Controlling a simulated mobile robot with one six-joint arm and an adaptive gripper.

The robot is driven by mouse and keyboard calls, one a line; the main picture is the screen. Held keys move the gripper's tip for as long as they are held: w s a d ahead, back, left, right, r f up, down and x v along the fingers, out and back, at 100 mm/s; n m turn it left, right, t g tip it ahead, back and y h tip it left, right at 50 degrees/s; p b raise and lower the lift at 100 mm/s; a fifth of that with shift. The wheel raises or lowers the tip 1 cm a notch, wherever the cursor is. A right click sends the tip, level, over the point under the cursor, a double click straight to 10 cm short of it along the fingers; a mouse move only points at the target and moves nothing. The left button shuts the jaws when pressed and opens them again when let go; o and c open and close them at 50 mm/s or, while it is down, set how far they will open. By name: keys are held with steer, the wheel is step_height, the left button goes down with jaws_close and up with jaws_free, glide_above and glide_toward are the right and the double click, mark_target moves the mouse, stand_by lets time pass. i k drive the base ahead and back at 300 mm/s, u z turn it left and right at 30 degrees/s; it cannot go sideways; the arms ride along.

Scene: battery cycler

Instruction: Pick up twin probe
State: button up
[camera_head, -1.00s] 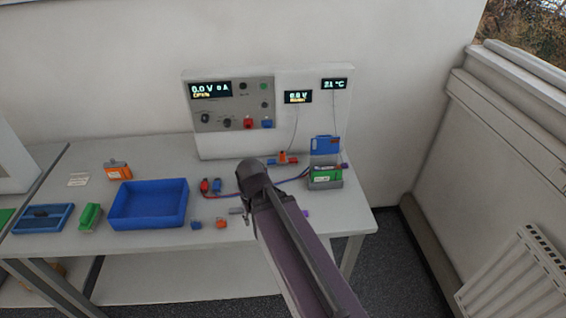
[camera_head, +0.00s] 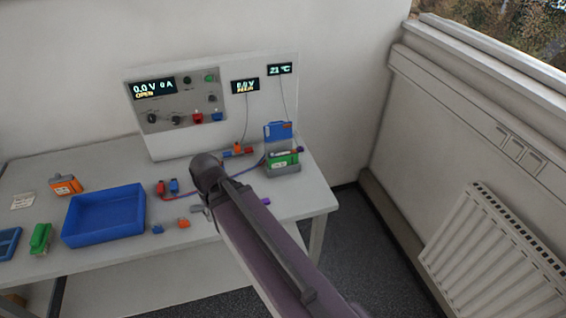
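The likely twin probe (camera_head: 238,151) is a small red-orange piece with some blue, lying on the table at the foot of the white panel. A thin wire runs down towards it from the middle display (camera_head: 245,86). My arm crosses the lower middle of the view, with its dark rounded joint in front of the table, left of and below the probe in the picture. My gripper cannot be made out; the arm hides that area. A small grey piece shows beside the arm, and I cannot tell what it is.
A blue tray (camera_head: 146,213) stands on the left of the table. A green battery in a grey holder (camera_head: 284,167) stands at the right, with a blue block (camera_head: 278,131) behind it. Red and blue plugs (camera_head: 167,187) with cables lie mid-table. A radiator (camera_head: 480,250) is at the right.

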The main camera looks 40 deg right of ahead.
mark_target(248, 151)
steer(key=z, duration=0.95)
steer(key=k, duration=0.7)
steer(key=u, duration=0.4)
steer(key=i, duration=0.8)
steer(key=z, duration=0.05)
